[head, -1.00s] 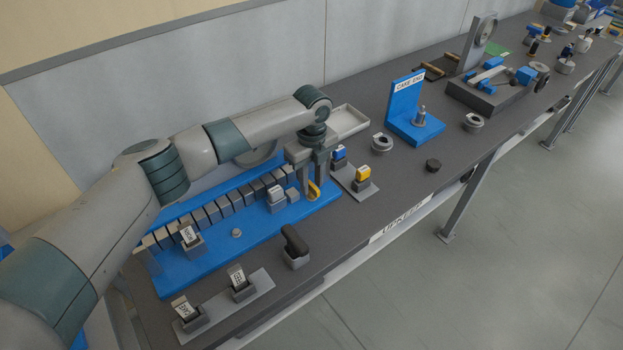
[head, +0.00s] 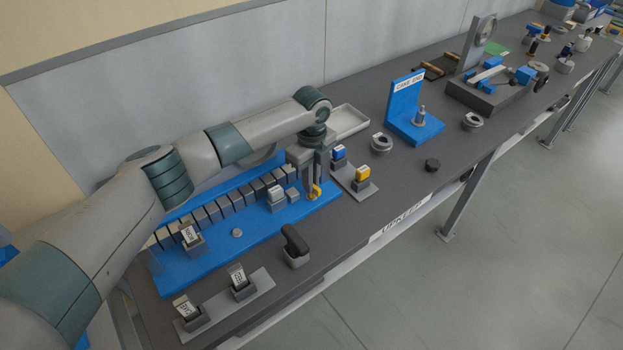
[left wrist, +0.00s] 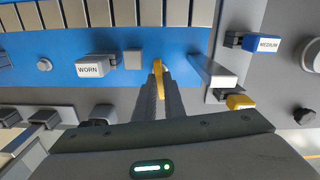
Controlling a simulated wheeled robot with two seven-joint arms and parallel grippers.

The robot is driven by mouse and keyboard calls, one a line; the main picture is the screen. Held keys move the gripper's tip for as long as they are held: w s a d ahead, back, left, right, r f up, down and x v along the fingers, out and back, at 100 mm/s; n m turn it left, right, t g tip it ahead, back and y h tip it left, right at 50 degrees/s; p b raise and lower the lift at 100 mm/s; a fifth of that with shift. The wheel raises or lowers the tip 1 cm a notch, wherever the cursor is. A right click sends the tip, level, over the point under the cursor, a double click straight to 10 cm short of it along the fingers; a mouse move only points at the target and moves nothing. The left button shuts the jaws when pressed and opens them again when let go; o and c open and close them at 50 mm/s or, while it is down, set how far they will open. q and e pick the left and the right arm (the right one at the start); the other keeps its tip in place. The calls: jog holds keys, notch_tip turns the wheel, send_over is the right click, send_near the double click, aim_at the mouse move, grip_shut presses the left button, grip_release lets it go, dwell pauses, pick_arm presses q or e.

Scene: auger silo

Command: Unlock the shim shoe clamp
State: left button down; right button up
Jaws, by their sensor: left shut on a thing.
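A yellow lever (head: 315,193), which looks like the clamp's handle, stands near the right end of the blue fixture (head: 215,250). My left gripper (head: 314,186) points down with its fingers shut on the lever. In the left wrist view the yellow lever (left wrist: 158,69) shows between the fingertips (left wrist: 158,88); its lower part is partly hidden by them. A grey block with a label reading WORN (left wrist: 92,69) sits left of the lever on the fixture, and a small grey block (left wrist: 133,59) lies between them. A row of grey shims (head: 225,206) lines the fixture's back. My right gripper is out of view.
A grey plate (head: 357,185) right of the fixture holds a blue-topped block labelled MEDIUM (left wrist: 262,43) and a yellow-topped block (head: 362,173). A black-handled tool (head: 294,240) stands in front. An empty tray (head: 349,122) lies behind; a blue stand (head: 405,108) is farther right.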

pick_arm(q)
jog(key=n+p, duration=0.3)
jog(key=n, duration=0.3)
jog(key=shift+r, duration=0.2)
jog(key=n+p, duration=0.3)
jog(key=n, duration=0.3)
jog(key=shift+p, duration=0.4)
jog(key=shift+w+f+n+p, duration=0.1)
jog(key=shift+n+p, duration=0.6)
jog(key=shift+n, duration=1.4)
jog(key=c, duration=1.8)
grip_release()
jog(key=shift+c, duration=0.2)
